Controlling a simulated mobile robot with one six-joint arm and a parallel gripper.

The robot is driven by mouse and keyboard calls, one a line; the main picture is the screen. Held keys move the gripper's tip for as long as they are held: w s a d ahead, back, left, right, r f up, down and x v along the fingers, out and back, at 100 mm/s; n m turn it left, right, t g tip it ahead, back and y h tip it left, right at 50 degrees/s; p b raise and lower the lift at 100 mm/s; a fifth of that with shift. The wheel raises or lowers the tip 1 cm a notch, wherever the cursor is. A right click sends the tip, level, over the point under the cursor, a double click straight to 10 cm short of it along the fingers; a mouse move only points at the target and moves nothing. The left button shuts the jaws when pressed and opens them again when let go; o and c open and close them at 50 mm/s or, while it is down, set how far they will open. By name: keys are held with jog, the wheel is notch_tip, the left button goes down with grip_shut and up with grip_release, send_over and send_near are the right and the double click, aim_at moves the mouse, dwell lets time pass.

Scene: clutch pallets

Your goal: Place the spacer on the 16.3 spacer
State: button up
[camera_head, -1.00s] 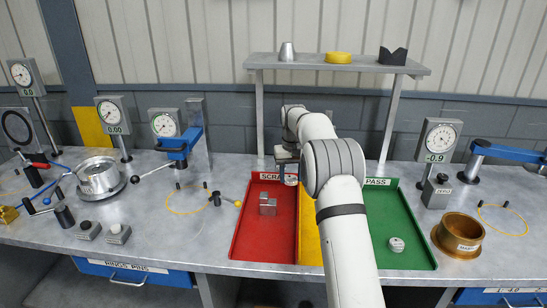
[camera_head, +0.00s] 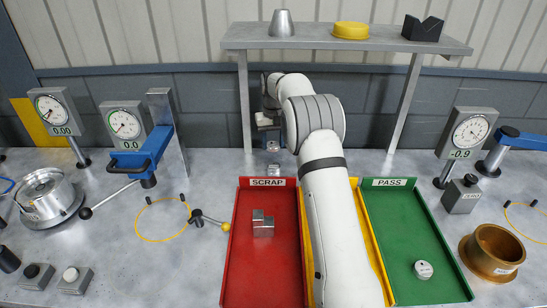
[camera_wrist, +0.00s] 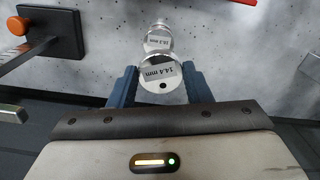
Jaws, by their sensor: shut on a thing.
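My gripper (camera_wrist: 162,82) is shut on a silver cylindrical spacer (camera_wrist: 162,73) labelled 14.4 mm, with a blue finger on each side. Just beyond it in the wrist view is another silver spacer (camera_wrist: 159,42), whose label appears to read 16.3 mm. The held one partly overlaps it in the picture, and I cannot tell whether they touch. In the head view my gripper (camera_head: 267,122) is beyond the red tray. A small silver piece (camera_head: 273,170) stands on the bench behind the SCRAP sign, below the gripper.
The red SCRAP tray (camera_head: 240,240) holds grey blocks. The green PASS tray (camera_head: 440,270) holds a round labelled part. A shelf (camera_head: 310,40) stands behind my arm. A gauge stand (camera_head: 150,160) is at left, another gauge (camera_head: 468,133) at right.

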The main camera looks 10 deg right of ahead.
aim_at(274, 165)
notch_tip(274, 165, down, 8)
jog(key=shift+w+r+p, duration=0.1)
jog(key=shift+r+p, duration=0.1)
jog(key=shift+p, duration=0.55)
jog(key=shift+d, duration=0.1)
jog(key=shift+f, duration=0.1)
jog(key=o, duration=1.1)
notch_tip(274, 165, up, 12)
jog(key=shift+r+b, duration=0.2)
jog(key=shift+b, duration=0.8)
